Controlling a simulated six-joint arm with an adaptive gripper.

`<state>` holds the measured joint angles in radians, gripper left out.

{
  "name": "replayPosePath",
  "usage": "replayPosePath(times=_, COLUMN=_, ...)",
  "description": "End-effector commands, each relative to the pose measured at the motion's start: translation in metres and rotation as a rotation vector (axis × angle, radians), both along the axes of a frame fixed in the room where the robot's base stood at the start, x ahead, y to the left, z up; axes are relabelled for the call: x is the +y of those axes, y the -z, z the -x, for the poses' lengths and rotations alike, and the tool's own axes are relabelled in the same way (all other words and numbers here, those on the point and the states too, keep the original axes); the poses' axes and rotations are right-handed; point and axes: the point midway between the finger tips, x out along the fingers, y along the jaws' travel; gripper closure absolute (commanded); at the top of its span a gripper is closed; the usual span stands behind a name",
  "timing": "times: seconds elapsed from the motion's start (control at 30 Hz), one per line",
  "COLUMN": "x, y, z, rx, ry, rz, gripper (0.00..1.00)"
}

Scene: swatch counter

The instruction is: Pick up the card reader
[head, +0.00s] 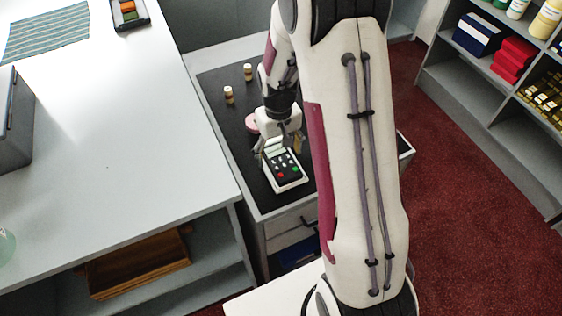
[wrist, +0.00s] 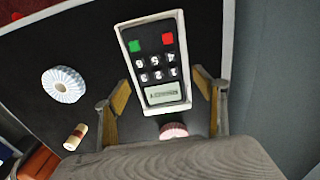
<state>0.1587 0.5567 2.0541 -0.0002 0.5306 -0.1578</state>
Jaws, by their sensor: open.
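The card reader (head: 284,170) is a white-edged device with black keys, a red and a green key and a small display. It lies on the black top of the small cabinet in the head view. In the wrist view the card reader (wrist: 156,62) is between the two fingers, with its display end nearest the palm and its far end reaching beyond the fingertips. My gripper (wrist: 162,92) is open, with one finger on each side of the reader and a gap visible on both sides. In the head view my gripper (head: 280,148) is over the reader's display end.
A pink round thing (head: 252,123) is just left of my gripper. A white ridged round thing (wrist: 63,84) shows in the wrist view. A grey counter (head: 130,130) stands at left.

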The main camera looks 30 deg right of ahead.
Motion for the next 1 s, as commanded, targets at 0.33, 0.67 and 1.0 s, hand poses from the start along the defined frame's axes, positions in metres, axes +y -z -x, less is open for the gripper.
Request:
replayPosePath(times=0.33, x=-0.0001, y=0.0069, z=0.0003, rx=0.001, ry=0.0, rz=0.0, gripper=0.29)
replayPosePath(times=0.67, x=-0.0001, y=0.0067, z=0.0002, rx=0.0, ry=0.0, rz=0.0, gripper=0.34)
replayPosePath(times=1.0, x=-0.0002, y=0.0064, z=-0.0001, rx=0.0, ry=0.0, rz=0.0, gripper=0.79)
